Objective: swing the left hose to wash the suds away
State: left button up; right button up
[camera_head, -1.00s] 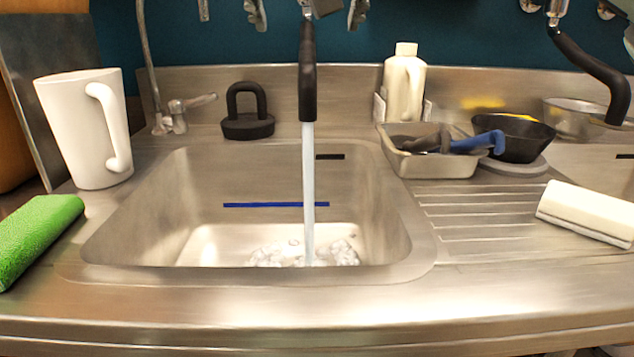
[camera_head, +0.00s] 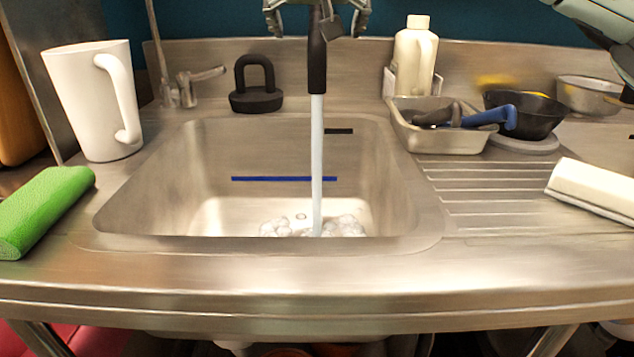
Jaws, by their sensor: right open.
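The left hose (camera_head: 317,65) hangs black and upright over the middle of the left basin. A water stream (camera_head: 317,160) runs straight down from it. White suds (camera_head: 345,228) lie around the spot where the water lands, on the basin floor (camera_head: 225,215). My right gripper (camera_head: 316,22) is at the top centre edge, pointing down. Its two fingers are spread apart, one on each side of the hose's upper part. I cannot tell whether they touch it. The upper part of this gripper is cut off by the frame. My left gripper is not in view.
A white mug (camera_head: 90,100) and green sponge (camera_head: 45,208) are left of the basin. A black plug-like block (camera_head: 256,98) stands behind it. A tray (camera_head: 440,137), white bottle (camera_head: 416,60), black bowl (camera_head: 535,120) and white block (camera_head: 595,190) are right. The front rim is clear.

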jog(key=shift+a, duration=0.1)
jog(key=w+a+p, duration=0.1)
jog(key=a+p, duration=0.1)
jog(key=a, duration=0.4)
jog(key=shift+p, duration=0.4)
dwell(0.3)
jog(key=shift+a, duration=0.1)
jog(key=a+v, duration=0.1)
jog(key=v, duration=0.7)
jog(key=shift+a+r+p, duration=0.3)
jog(key=shift+a+p, duration=0.1)
dwell(0.4)
jog(key=shift+s, duration=0.2)
dwell(0.5)
